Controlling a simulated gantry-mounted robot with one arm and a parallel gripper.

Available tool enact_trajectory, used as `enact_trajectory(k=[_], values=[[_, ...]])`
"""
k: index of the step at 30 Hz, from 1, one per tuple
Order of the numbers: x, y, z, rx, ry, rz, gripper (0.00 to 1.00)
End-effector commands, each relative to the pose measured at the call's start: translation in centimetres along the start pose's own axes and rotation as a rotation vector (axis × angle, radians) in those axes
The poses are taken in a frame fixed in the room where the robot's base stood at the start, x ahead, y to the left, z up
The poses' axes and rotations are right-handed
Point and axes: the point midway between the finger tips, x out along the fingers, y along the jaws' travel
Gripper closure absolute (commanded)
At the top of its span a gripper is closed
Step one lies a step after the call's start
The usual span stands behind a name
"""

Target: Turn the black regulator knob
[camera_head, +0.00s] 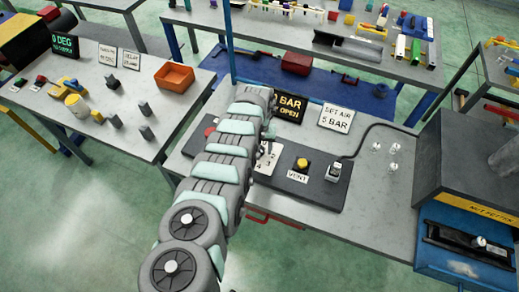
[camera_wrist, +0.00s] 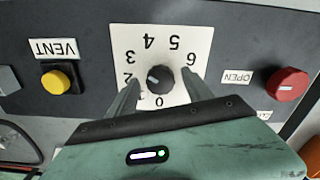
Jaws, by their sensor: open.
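The black regulator knob (camera_wrist: 160,79) sits on a white dial plate (camera_wrist: 168,42) with printed numbers, in the middle of the wrist view. The plate shows upside down there. A pale line marks the knob. My gripper (camera_wrist: 158,88) is open, with one finger on each side of the knob. I cannot tell whether the fingers touch it. In the head view my arm hides the knob, and part of the dial plate (camera_head: 268,160) shows beside it. A display (camera_head: 290,107) reads BAR and OPEN. A sign (camera_head: 336,118) reads SET AIR 5 BAR.
The dark panel also bears a yellow VENT button (camera_wrist: 56,82) and a red knob (camera_wrist: 287,84) near an OPEN label. A black cable (camera_head: 372,130) runs from a fitting on the panel's right. A blue machine (camera_head: 455,265) stands at the right. The table's front right is clear.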

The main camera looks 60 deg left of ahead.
Motion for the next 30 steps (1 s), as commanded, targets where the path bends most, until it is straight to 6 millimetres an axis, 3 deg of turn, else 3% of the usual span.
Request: enact_trajectory(k=[9, 30], values=[[0.14, -0.04, -0.04, -0.001, 0.001, 0.0, 0.41], [0.14, -0.01, -0.05, 0.0, 0.002, 0.0, 0.99]])
